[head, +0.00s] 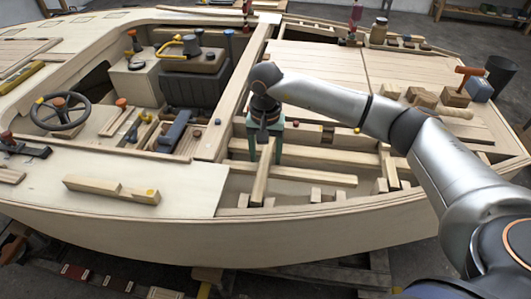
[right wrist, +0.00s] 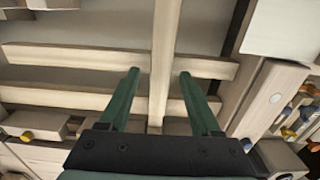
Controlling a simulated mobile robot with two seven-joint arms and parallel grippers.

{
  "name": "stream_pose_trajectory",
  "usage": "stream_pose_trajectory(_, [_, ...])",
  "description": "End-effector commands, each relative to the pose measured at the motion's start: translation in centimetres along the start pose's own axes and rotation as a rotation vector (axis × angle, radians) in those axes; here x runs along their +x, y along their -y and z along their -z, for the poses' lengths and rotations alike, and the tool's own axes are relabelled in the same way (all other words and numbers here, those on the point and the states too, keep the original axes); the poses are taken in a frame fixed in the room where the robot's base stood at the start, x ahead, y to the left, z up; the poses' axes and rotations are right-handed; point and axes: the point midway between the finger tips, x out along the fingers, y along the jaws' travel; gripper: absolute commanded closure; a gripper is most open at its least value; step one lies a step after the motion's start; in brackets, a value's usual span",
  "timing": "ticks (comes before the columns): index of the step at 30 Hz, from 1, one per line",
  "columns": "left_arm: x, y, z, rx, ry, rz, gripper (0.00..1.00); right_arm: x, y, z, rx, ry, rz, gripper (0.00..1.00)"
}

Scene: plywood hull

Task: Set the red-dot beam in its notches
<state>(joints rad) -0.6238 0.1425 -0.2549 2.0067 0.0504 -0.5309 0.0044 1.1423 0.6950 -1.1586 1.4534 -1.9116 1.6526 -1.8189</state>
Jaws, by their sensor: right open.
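My right gripper (head: 265,158) is over the open bay in the hull, its two green fingers pointing down and spread. A pale beam (head: 261,178) lies between the fingers, crossing the long rails. In the right wrist view the open fingers (right wrist: 159,73) stand on either side of this beam (right wrist: 164,50), with visible gaps. I see no red dot on it, so I cannot tell whether it is the red-dot beam. Its upper end is hidden by the gripper in the head view. My left gripper is not in view.
Two long rails (head: 310,175) span the bay, with small upright blocks (head: 315,195) along its near edge. A yellow-dot beam (head: 112,190) lies on the left deck. A steering wheel (head: 60,113) stands left. Loose blocks and a mallet (head: 462,82) lie on the right deck.

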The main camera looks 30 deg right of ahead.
Motion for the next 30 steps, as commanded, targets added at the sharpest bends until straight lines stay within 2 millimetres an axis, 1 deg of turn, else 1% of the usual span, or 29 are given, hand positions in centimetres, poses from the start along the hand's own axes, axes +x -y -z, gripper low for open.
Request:
stream_pose_trajectory(9, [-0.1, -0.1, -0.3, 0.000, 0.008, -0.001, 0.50, 0.0, 0.0, 0.0, 0.000, 0.001, -0.001, 0.36])
stream_pose_trajectory(11, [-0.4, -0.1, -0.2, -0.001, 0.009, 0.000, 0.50, -0.8, 0.1, 0.0, -0.001, -0.001, 0.002, 0.36])
stream_pose_trajectory(14, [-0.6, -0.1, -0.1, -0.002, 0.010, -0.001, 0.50, -2.7, 0.1, 0.1, -0.002, -0.004, 0.003, 0.36])
stream_pose_trajectory(18, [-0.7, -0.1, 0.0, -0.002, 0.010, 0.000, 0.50, -6.0, 0.1, 0.1, -0.001, -0.004, 0.004, 0.36])
stream_pose_trajectory(24, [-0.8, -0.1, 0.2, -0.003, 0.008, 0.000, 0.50, -10.0, 0.1, 0.0, 0.000, -0.003, 0.003, 0.36])
stream_pose_trajectory(27, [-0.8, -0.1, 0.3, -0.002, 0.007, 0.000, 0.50, -11.3, 0.0, 0.0, 0.000, -0.001, 0.001, 0.36])
stream_pose_trajectory(30, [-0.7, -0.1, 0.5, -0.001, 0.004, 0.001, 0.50, -12.2, 0.0, 0.0, 0.000, 0.000, 0.000, 0.36])
